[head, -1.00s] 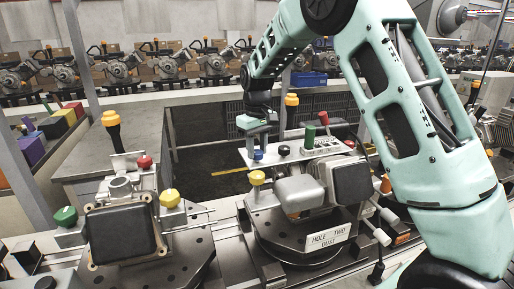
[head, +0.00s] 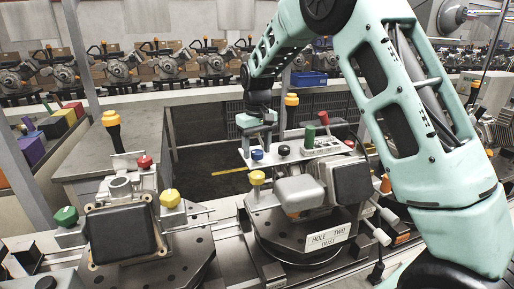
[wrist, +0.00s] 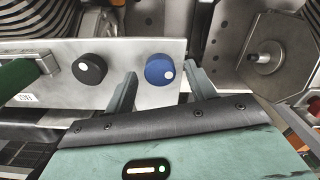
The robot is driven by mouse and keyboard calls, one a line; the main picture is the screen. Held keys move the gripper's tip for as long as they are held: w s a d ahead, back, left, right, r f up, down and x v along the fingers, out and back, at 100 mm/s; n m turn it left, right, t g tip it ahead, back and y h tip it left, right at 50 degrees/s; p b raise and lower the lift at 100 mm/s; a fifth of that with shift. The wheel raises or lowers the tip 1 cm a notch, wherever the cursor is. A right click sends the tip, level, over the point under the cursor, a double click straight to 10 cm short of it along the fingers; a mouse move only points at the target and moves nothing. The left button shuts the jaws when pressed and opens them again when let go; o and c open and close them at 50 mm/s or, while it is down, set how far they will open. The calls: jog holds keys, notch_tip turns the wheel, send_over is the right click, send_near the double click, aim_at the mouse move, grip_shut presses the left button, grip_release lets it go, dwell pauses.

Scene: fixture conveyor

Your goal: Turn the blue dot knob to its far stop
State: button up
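The blue knob (wrist: 160,69) with a white dot sits on a pale metal panel (wrist: 120,95). In the wrist view its dot is on the right, a little below the middle. The blue knob also shows in the head view (head: 257,155), below my gripper (head: 256,142). My gripper (wrist: 160,75) is open, with one finger to each side of the blue knob in the wrist view. Gaps show between both fingers and the knob. A black knob (wrist: 89,68), with its white dot at the left, sits to the left, outside the fingers.
A green handle (wrist: 18,78) is left of the black knob in the wrist view. In the head view, a yellow knob (head: 257,178) and a grey block (head: 300,193) stand in front of the panel. An orange-topped post (head: 291,100) rises behind it.

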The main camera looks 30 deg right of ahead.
aim_at(257, 152)
jog(key=shift+r, duration=0.1)
notch_tip(257, 152, up, 17)
jog(key=b, duration=0.3)
jog(key=shift+b, duration=0.3)
dwell(0.4)
